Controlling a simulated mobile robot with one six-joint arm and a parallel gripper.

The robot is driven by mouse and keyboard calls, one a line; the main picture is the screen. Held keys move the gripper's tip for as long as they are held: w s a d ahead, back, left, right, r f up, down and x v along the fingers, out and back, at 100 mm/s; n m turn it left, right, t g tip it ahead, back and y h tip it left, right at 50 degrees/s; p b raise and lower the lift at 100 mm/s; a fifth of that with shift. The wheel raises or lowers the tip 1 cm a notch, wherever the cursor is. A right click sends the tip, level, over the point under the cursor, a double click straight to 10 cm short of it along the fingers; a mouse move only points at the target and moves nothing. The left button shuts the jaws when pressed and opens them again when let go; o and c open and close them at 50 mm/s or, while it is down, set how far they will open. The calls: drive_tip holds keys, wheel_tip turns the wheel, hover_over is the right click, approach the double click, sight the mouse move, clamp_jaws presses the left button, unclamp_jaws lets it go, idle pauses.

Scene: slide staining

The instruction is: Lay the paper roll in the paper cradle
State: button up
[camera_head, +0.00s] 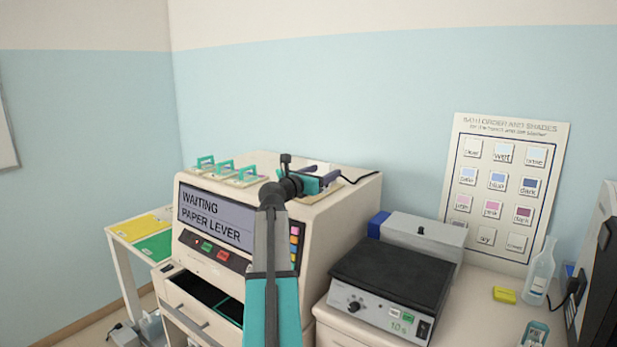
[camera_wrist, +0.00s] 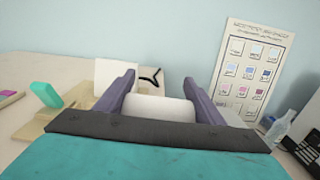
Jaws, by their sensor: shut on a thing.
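The white paper roll (camera_wrist: 160,108) lies crosswise between the two purple-grey fingers of my gripper (camera_wrist: 160,92) in the wrist view, touching both. In the head view my gripper (camera_head: 322,178) is over the right part of the stainer's top; the roll is mostly hidden there. A beige piece (camera_wrist: 82,95) shows just left of the fingers in the wrist view, perhaps part of the paper cradle. A white upright panel (camera_wrist: 115,74) stands behind it. I cannot tell whether the roll rests on anything, since my gripper hides what is beneath.
The stainer's screen (camera_head: 216,214) reads "WAITING PAPER LEVER". Several teal-handled lids (camera_head: 224,172) stand left of my gripper on its top. A black cable (camera_head: 360,179) lies at right. A hotplate (camera_head: 388,285), bottle (camera_head: 538,275) and wall chart (camera_head: 505,190) are further right.

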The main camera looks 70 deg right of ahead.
drive_tip(key=w+d+p, duration=0.1)
drive_tip(key=w+d, duration=0.1)
drive_tip(key=d, duration=0.1)
drive_tip(key=w+d+p, duration=0.1)
drive_tip(key=w+d, duration=0.2)
drive_tip(key=w+d+f+p, duration=0.1)
drive_tip(key=w+d, duration=0.2)
drive_tip(key=d, duration=0.1)
drive_tip(key=shift+d, duration=0.1)
drive_tip(key=shift+w, duration=0.1)
drive_tip(key=shift+f, duration=0.15)
drive_tip(key=shift+f+p, duration=0.95)
drive_tip(key=shift+f, duration=0.7)
drive_tip(key=shift+f, duration=0.1)
drive_tip(key=o, duration=1.1)
drive_tip(key=shift+o, duration=0.2)
drive_tip(key=b+v, duration=0.3)
drive_tip(key=v, duration=0.8)
drive_tip(key=shift+w+a+b, duration=0.1)
drive_tip(key=shift+a+b, duration=0.2)
drive_tip(key=shift+a, duration=0.25)
